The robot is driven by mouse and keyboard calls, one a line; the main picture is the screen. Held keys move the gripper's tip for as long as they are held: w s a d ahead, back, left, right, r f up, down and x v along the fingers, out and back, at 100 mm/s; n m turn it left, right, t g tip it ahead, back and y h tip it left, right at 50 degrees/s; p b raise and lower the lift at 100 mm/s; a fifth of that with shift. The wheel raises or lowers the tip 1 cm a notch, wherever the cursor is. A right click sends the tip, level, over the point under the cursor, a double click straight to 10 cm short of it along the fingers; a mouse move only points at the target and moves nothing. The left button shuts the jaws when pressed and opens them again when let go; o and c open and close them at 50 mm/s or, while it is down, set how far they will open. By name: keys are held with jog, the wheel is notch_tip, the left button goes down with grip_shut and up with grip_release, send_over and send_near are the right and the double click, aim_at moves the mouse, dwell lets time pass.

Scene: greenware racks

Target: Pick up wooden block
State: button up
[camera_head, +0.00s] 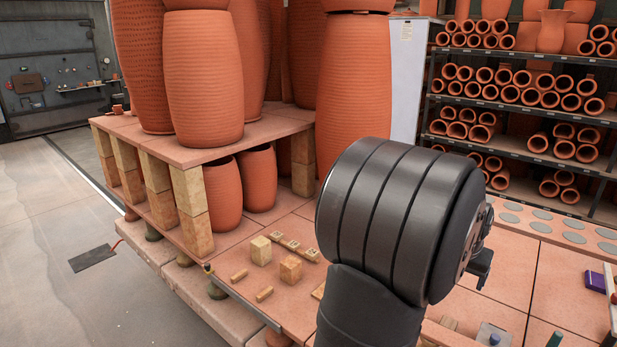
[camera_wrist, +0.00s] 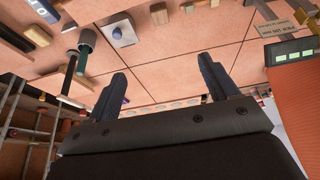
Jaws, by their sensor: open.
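Two cube-like wooden blocks stand on the terracotta table in the head view: a pale one (camera_head: 261,250) and a browner one (camera_head: 290,269) just right of it. Small wooden bars (camera_head: 239,275) lie in front of them. I cannot tell which block the task means. In the wrist view a wooden block (camera_wrist: 158,14) lies at the top, beyond the fingers. My gripper (camera_wrist: 162,80) is open, with its two dark fingers wide apart and nothing between them. In the head view my dark arm hides most of my gripper and part of the table.
A shelf slab (camera_head: 150,143) on wooden posts carries tall terracotta vases left of my arm. A row of grey discs (camera_head: 542,214) lies at the right. A grey block with a round knob (camera_wrist: 122,33) stands near a dark cylinder (camera_wrist: 86,38). Bare table lies between the fingers.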

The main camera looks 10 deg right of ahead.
jog(key=shift+d, duration=0.1)
jog(key=shift+c, duration=0.3)
jog(key=g+y, duration=0.3)
send_over(449, 322)
jog(key=f, duration=2.3)
jog(key=shift+s+f, duration=0.3)
jog(key=shift+f, duration=0.1)
jog(key=shift+w+f, duration=0.15)
jog(key=shift+f, duration=1.4)
jog(key=shift+w+f, duration=0.1)
jog(key=shift+f, duration=1.4)
jog(key=c, duration=1.1)
